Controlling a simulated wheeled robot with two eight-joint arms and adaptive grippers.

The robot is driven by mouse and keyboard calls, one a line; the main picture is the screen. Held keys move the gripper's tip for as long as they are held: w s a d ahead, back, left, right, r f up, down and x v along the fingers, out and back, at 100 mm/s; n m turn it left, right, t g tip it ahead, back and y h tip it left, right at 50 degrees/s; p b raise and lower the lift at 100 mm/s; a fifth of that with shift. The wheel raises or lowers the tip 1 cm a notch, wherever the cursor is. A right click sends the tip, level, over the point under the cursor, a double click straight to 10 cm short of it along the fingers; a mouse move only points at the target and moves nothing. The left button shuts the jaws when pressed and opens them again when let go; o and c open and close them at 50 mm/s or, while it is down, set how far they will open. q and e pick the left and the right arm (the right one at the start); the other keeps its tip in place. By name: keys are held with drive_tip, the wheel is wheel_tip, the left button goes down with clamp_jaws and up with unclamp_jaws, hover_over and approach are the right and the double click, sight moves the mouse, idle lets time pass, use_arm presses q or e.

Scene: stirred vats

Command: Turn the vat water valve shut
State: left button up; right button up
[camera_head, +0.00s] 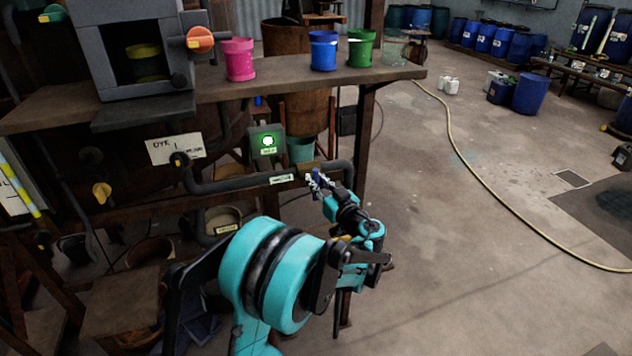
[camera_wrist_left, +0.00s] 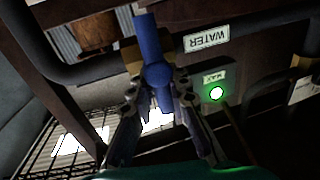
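The water valve has a blue handle (camera_wrist_left: 149,38) with a round hub, in front of a brass-coloured body (camera_wrist_left: 132,57) on a dark pipe (camera_wrist_left: 240,44) labelled "WATER". In the left wrist view the handle lies across the pipe's line. My left gripper (camera_head: 318,180) is at the valve, near the pipe's right end in the head view. In the left wrist view its two fingers (camera_wrist_left: 156,92) straddle the handle near the hub; I cannot tell whether they touch it. In the head view the fingers largely hide the handle. My right gripper is not in view.
A box with a lit green lamp (camera_head: 267,142) is just above the pipe; its label reads "MAX" in the wrist view. The bench (camera_head: 270,86) overhangs the pipe, with pink (camera_head: 238,60), blue (camera_head: 323,52) and green (camera_head: 361,49) cups on top. Floor at right is open, crossed by a hose (camera_head: 468,160).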

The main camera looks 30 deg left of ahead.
use_arm(q)
drive_tip(key=o, duration=0.4)
drive_tip(key=shift+s, duration=0.1)
drive_tip(key=shift+f, duration=0.1)
drive_tip(key=v, duration=1.2)
